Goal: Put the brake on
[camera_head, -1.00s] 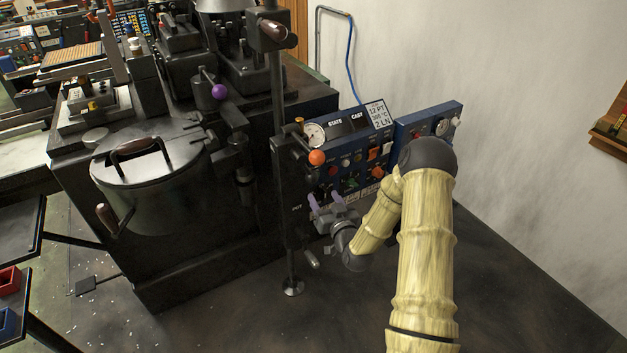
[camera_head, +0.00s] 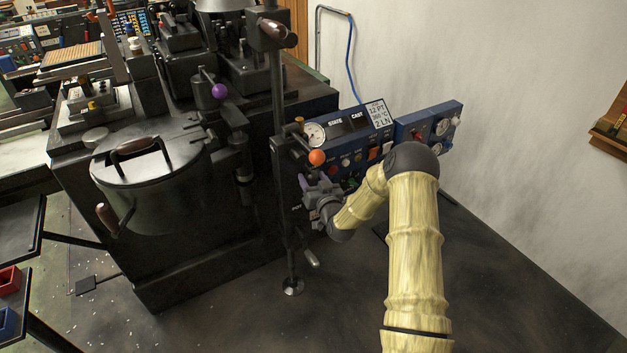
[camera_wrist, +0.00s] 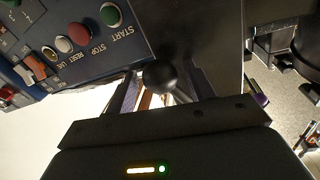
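My gripper (camera_head: 308,182) is in front of the caster's dark post, at the left end of the blue control panel (camera_head: 349,137). In the wrist view its two fingers (camera_wrist: 163,90) are apart. A round black knob (camera_wrist: 160,76) shows between them, with a gap on each side, so the fingers do not appear to press on it. I cannot tell from the frames whether this knob belongs to the brake. No brake label is readable. In the head view my gripper hides the knob and part of the panel's lower left.
An orange ball knob (camera_head: 317,157) sticks out just above my gripper. A lever handle (camera_head: 311,258) hangs below it. Green START (camera_wrist: 110,15) and red STOP (camera_wrist: 78,33) buttons are close by. The lidded pot (camera_head: 150,175) stands left.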

